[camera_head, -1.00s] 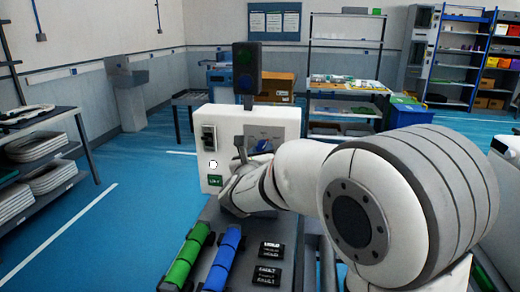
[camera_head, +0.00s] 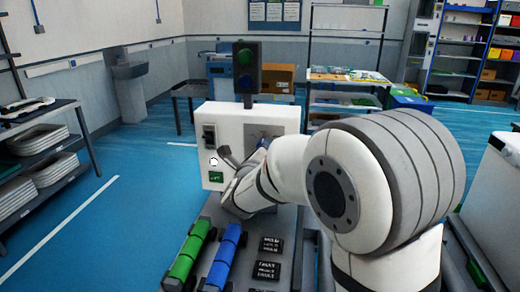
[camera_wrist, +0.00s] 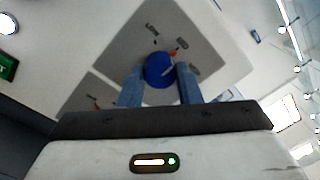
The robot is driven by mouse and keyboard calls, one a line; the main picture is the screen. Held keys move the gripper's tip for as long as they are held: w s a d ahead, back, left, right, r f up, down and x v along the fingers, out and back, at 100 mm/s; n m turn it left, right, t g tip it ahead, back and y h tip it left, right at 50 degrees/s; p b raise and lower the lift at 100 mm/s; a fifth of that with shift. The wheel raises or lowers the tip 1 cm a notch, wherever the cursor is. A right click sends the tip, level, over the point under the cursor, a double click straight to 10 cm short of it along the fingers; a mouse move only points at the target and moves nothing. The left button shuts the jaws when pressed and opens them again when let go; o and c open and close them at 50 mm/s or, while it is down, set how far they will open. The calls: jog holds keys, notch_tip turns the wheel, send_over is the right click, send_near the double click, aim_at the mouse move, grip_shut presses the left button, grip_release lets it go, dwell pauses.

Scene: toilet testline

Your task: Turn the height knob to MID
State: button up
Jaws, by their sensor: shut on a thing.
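In the wrist view the round blue height knob (camera_wrist: 159,71) sits on a grey plate (camera_wrist: 150,45) with small dark labels that are hard to read. A pale line on the knob points to the upper right, with an orange mark near its edge. My gripper (camera_wrist: 160,76) has one blue finger on each side of the knob and is shut on it. In the head view the plate is on the front of a white box (camera_head: 228,122), and my arm hides most of the knob and fingers.
A two-lamp stack (camera_head: 246,68) stands on the box, with a green button (camera_head: 215,177) on its front left. A rack with trays stands left; the floor between is clear.

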dwell(0.3)
jog(key=o, duration=1)
jog(key=shift+c, duration=0.2)
jog(key=shift+s, duration=0.1)
jog(key=v, duration=0.7)
jog(key=shift+s, duration=0.3)
